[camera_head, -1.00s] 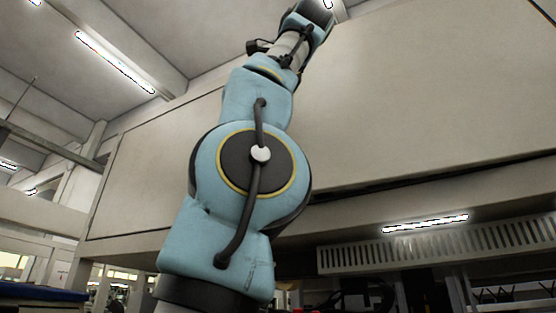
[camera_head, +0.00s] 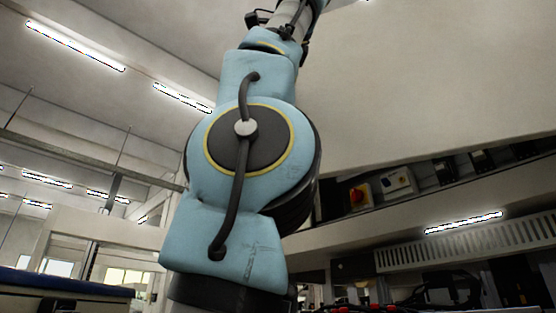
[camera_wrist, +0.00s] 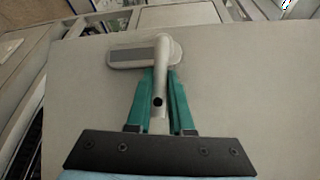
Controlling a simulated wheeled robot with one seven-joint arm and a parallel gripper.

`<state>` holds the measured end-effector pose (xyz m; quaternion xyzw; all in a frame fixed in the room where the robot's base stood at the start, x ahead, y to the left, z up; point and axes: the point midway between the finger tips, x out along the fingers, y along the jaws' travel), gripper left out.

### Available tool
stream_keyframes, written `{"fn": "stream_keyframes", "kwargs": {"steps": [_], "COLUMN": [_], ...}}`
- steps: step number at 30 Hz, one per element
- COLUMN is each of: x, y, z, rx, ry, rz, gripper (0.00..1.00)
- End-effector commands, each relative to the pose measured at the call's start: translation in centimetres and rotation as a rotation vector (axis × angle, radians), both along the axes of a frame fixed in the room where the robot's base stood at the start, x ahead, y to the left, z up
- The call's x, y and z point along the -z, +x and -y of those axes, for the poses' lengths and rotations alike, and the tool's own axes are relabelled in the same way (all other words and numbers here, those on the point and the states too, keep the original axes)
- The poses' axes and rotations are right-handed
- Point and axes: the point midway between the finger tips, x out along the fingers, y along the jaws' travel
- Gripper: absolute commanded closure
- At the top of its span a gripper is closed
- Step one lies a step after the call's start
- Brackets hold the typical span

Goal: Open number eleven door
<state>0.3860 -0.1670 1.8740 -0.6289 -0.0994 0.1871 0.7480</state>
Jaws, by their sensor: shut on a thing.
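The door is a large beige panel (camera_head: 420,85) at the upper right of the head view. Its lower edge stands away from the frame, with a dark gap beneath it. No number is readable on it. In the wrist view the door face (camera_wrist: 250,105) fills most of the picture and carries a pale lever handle (camera_wrist: 164,48) on an oblong plate (camera_wrist: 130,56). My gripper (camera_wrist: 161,80) has its teal fingers on either side of the handle's lever and is shut on it. In the head view my gripper is out of frame above.
Inside the gap sit a red knob on a yellow base (camera_head: 358,196) and a grey box (camera_head: 398,182). A slotted vent rail (camera_head: 465,244) runs below the door frame. A blue-topped bench (camera_head: 60,284) stands at the lower left.

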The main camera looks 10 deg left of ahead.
Motion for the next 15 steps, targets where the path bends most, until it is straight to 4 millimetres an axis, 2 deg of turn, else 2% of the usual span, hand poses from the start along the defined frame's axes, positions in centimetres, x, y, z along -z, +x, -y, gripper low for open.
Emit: {"fn": "stream_keyframes", "kwargs": {"steps": [11,12,15], "x": [-0.10,-0.10,-0.09], "y": [-0.12,-0.12,-0.12], "z": [-0.27,-0.27,-0.26], "rx": [-0.001,-0.001,-0.001], "ry": [0.000,0.000,0.000], "rz": [0.002,0.002,0.002], "gripper": [1.00,0.77,0.66]}}
